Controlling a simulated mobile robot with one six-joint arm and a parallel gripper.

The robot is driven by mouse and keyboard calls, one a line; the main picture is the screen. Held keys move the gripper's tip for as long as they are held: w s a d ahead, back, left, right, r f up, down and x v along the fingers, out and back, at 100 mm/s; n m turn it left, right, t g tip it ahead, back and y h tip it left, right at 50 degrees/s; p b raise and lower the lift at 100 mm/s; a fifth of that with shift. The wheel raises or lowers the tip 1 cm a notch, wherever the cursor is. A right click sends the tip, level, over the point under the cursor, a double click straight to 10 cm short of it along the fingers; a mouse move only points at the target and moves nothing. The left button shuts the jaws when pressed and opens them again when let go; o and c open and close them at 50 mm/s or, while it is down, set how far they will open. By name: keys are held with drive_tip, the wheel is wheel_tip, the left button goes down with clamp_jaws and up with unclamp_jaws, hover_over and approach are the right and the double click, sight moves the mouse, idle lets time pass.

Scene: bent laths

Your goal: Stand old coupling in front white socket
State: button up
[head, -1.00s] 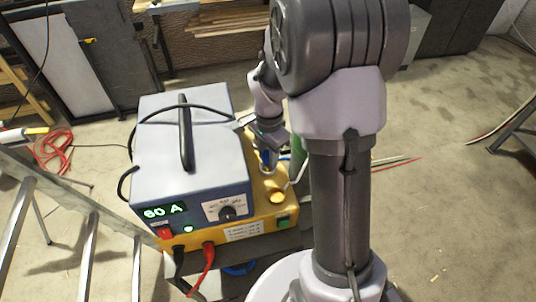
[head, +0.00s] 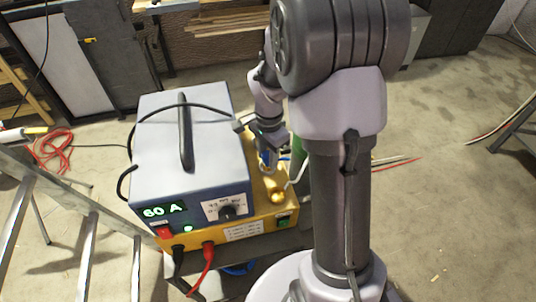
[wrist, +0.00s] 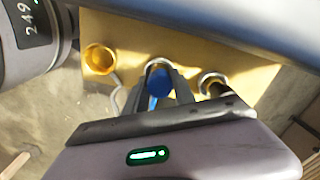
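My gripper (wrist: 160,88) is low over the yellow deck beside the power unit. In the wrist view its two fingers stand on either side of a blue piece (wrist: 159,78), with a pale ring around the piece's far end. I cannot tell whether the fingers touch it. In the head view my gripper (head: 268,147) is above the blue piece (head: 266,161), partly hidden by my own arm. A second pale ring with a dark piece (wrist: 214,84) is at right in the wrist view. Which of these is the old coupling is unclear.
A yellow round cup (wrist: 100,59) sits on the deck (wrist: 128,52), also seen in the head view (head: 278,196). The grey-blue power unit (head: 190,150) reading 60 A stands close beside my gripper. A pale cable (head: 299,174) curves by the deck. A ladder is at left.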

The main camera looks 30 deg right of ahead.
drive_tip(key=o, duration=0.5)
wheel_tip(320, 180, up, 18)
drive_tip(key=f+p, duration=0.1)
drive_tip(key=p, duration=0.6)
drive_tip(key=s+a+r+n+t+b, duration=0.1)
drive_tip(key=s+a+n+t, duration=0.1)
drive_tip(key=s+a, duration=0.3)
drive_tip(key=s+a+r+n+t+y+b, duration=0.1)
drive_tip(key=s+a+r+n, duration=0.1)
drive_tip(key=s+a+n, duration=0.3)
drive_tip(key=s+a+r+n+t+y+b, duration=0.1)
drive_tip(key=s+a+r+n+t+b, duration=0.1)
drive_tip(key=s+a+n, duration=0.2)
drive_tip(key=shift+s+a+r+t, duration=0.1)
drive_tip(key=shift+s+a+t, duration=0.05)
drive_tip(key=shift+s+a, duration=0.55)
drive_tip(key=shift+s+a+t, duration=0.15)
drive_tip(key=shift+s+a, duration=0.3)
drive_tip(key=shift+s, duration=0.45)
